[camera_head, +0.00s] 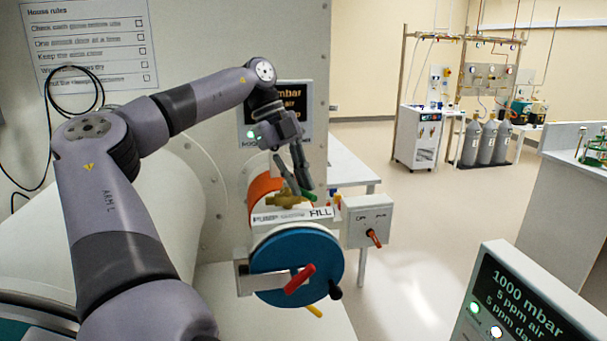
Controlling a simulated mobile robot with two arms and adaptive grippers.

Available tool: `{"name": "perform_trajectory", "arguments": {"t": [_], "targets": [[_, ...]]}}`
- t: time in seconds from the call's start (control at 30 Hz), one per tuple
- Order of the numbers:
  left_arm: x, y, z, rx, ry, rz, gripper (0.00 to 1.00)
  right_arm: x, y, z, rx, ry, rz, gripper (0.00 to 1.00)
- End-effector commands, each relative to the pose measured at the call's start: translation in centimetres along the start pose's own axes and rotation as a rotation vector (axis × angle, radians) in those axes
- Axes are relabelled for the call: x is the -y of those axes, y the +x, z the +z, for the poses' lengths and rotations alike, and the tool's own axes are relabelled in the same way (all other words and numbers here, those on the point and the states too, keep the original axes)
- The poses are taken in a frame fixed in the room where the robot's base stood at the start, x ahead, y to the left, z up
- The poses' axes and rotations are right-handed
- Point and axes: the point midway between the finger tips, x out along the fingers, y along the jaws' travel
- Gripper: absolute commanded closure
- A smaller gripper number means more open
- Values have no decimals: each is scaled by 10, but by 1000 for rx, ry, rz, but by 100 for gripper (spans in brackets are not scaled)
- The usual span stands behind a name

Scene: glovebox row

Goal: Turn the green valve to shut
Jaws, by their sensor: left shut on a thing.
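The green valve's handle (308,195) shows as a small green lever end beside a brass valve body (286,198), above the "FILL" label. My left arm reaches in from the left and bends down to it. My left gripper (301,184) is at the valve, its dark fingers shut on the green handle and hiding much of it. The handle's exact angle is hard to tell. My right gripper is not in view.
A blue round door (296,262) with a red handle (299,279) sits just below the valve. A grey box (368,221) with an orange-red lever is close on the right. A display panel (520,300) stands at the lower right. Open floor lies beyond.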

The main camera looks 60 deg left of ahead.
Motion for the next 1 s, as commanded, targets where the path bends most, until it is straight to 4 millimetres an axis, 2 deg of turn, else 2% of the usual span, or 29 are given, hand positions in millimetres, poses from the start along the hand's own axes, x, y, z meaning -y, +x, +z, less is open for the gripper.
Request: {"name": "perform_trajectory", "arguments": {"t": [0.03,0.1,0.4,0.7,1.0], "targets": [[0,-5,-1,-7,36,17,100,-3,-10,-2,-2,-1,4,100],[-2,-5,-1,-19,92,42,100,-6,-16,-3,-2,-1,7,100],[-10,-7,2,-61,291,122,100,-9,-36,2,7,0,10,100],[-15,-7,5,-80,394,162,100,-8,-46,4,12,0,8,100],[-16,-6,6,-85,417,170,100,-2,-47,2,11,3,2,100]]}}
